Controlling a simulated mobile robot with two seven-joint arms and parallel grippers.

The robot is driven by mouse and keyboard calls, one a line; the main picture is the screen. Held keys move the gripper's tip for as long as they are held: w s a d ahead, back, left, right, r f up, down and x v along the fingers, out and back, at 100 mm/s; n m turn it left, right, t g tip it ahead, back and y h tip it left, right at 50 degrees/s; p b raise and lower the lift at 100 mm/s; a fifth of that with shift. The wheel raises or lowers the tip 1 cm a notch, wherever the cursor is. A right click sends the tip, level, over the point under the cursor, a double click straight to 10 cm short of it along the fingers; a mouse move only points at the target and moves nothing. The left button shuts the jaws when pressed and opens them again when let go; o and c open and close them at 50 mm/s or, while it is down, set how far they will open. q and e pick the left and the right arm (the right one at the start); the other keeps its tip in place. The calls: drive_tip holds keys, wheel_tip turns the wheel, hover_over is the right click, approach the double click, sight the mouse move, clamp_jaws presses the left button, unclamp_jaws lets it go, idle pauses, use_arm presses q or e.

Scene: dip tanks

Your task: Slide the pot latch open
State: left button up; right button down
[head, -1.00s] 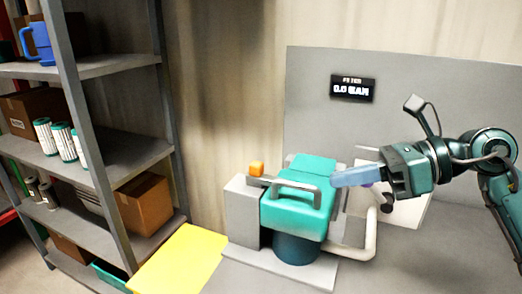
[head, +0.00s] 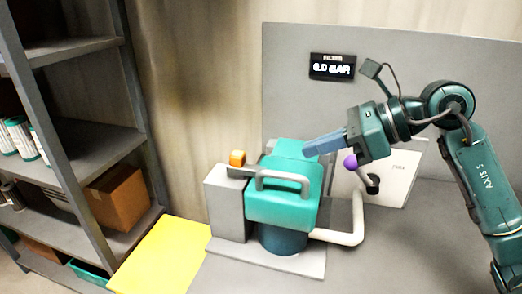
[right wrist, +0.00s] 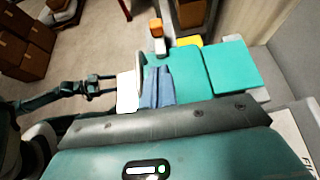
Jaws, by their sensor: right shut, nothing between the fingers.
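The pot (head: 283,238) has a dark teal body under a closed teal lid (head: 280,208) with a grey bar handle (head: 284,178). Left of it, a grey block (head: 225,205) carries an orange knob (head: 237,158) by a short grey bar, seemingly the latch; the knob also shows in the right wrist view (right wrist: 156,27). My right gripper (head: 312,147) is shut and empty, its blue fingers pointing left near the lid's back right, apart from the knob. Whether they touch the lid is unclear. My left gripper (right wrist: 104,86) shows only in the right wrist view, its two fingers apart.
A purple knob (head: 350,161) on a dark lever and a white pipe (head: 352,222) stand right of the pot. A grey panel (head: 420,70) with a pressure display (head: 332,66) rises behind. A yellow area (head: 165,255) and a grey shelf (head: 95,145) are at left.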

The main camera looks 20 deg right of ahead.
sight(239, 152)
drive_tip(key=p+x, duration=0.1)
drive_tip(key=x, duration=0.6)
drive_tip(key=shift+w+a+r+p, duration=0.1)
drive_tip(key=shift+w+a+p, duration=0.05)
drive_tip(key=shift+a+p, duration=0.15)
drive_tip(key=shift+w+a+p, duration=0.45)
drive_tip(key=shift+w+a, duration=0.25)
drive_tip(key=shift+a, duration=0.2)
drive_tip(key=shift+w+a, duration=0.3)
drive_tip(key=shift+a, duration=0.15)
use_arm(q)
drive_tip(key=shift+a+r+y, duration=0.3)
drive_tip(key=shift+a+r, duration=0.1)
drive_tip(key=shift+a, duration=0.15)
drive_tip(key=shift+d, duration=0.1)
use_arm(e)
drive_tip(key=w+a, duration=0.2)
drive_tip(key=a, duration=0.1)
drive_tip(key=shift+w+a, duration=0.1)
use_arm(q)
drive_tip(key=shift+d+r, duration=0.2)
drive_tip(key=shift+r, duration=0.1)
drive_tip(key=shift+s+f, duration=0.1)
drive_tip(key=shift+f, duration=0.05)
